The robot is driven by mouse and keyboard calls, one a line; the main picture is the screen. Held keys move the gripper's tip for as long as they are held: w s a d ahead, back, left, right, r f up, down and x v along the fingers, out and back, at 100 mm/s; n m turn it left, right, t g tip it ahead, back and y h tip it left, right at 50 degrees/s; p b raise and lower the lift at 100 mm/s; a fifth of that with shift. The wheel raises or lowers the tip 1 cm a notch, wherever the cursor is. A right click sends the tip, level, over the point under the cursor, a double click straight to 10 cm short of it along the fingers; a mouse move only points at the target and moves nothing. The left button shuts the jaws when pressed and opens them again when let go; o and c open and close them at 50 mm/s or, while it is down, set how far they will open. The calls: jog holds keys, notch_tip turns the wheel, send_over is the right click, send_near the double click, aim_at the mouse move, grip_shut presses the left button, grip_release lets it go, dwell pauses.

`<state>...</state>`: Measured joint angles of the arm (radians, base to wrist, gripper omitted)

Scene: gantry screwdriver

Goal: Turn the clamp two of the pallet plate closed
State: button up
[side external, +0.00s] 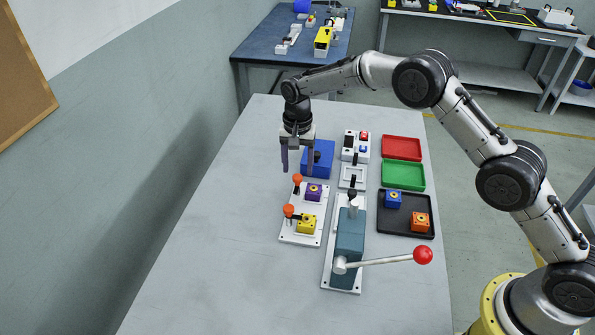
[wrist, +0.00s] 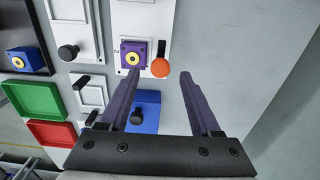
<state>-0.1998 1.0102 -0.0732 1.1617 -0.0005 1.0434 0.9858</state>
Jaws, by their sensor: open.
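The white pallet plate (side external: 300,239) lies on the grey table and bears a purple block (side external: 314,192) and a yellow block (side external: 306,223), each with an orange-knobbed clamp beside it. The wrist view shows a "2" on the plate next to the purple block (wrist: 133,55). The orange knob of clamp two (side external: 297,178) stands up at that block's left; it also shows in the wrist view (wrist: 160,67). My gripper (side external: 297,168) is open and empty, fingers pointing down. In the wrist view the knob appears between the fingertips (wrist: 159,73); contact cannot be told.
A blue box (side external: 317,160) with a black knob stands behind the plate. A teal press (side external: 349,240) with a red-balled lever (side external: 423,255) is to the right. Red (side external: 402,148), green (side external: 403,175) and black (side external: 405,228) trays lie farther right. The table's left side is clear.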

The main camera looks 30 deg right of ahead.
aim_at(297, 183)
jog(key=shift+f, duration=1.2)
grip_shut()
